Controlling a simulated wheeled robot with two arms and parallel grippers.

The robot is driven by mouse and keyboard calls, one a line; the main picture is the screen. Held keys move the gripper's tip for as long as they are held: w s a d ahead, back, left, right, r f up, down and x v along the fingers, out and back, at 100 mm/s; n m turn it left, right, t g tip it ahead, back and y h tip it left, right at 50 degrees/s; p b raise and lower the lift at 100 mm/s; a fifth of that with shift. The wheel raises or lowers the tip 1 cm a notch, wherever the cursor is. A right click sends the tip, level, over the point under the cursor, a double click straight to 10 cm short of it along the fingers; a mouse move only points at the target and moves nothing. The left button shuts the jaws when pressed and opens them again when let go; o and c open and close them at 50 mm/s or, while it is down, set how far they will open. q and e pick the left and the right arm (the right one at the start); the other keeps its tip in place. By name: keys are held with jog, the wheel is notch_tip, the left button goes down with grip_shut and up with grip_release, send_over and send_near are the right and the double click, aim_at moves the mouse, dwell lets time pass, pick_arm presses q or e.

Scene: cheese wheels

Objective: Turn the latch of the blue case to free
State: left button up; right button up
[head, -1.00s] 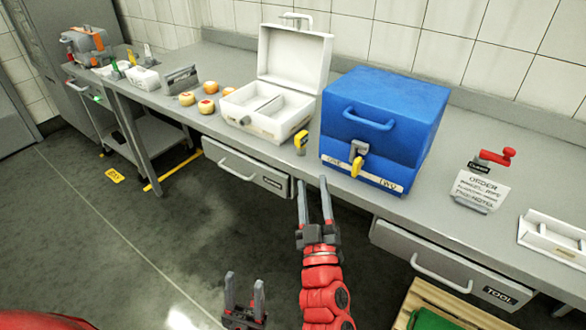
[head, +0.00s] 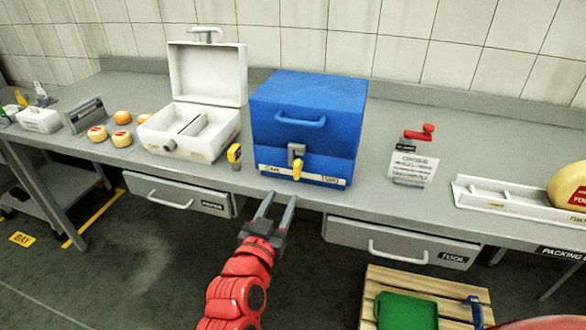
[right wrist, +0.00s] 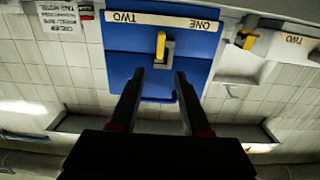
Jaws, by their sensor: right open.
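The blue case (head: 307,118) stands shut on the grey workbench, with a blue handle on its upper front. Its latch (head: 296,160) is a grey plate with a yellow lever at the front seam, above a white label strip marked ONE and TWO. The yellow lever (right wrist: 161,46) also shows in the right wrist view, where the picture is upside down. My right gripper (head: 276,205) is open and empty, in front of and below the latch, apart from it. Its two fingers (right wrist: 156,80) point toward the case. My left gripper is not in view.
Several small cheeses (head: 122,117) lie further left. A sign with a red crank (head: 412,160) stands to the right. Drawer handles (head: 398,256) stick out below the bench edge.

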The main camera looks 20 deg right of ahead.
aim_at(296, 169)
jog(key=p+x, duration=0.1)
jog(key=x, duration=1)
jog(key=shift+w+d, duration=0.2)
grip_shut()
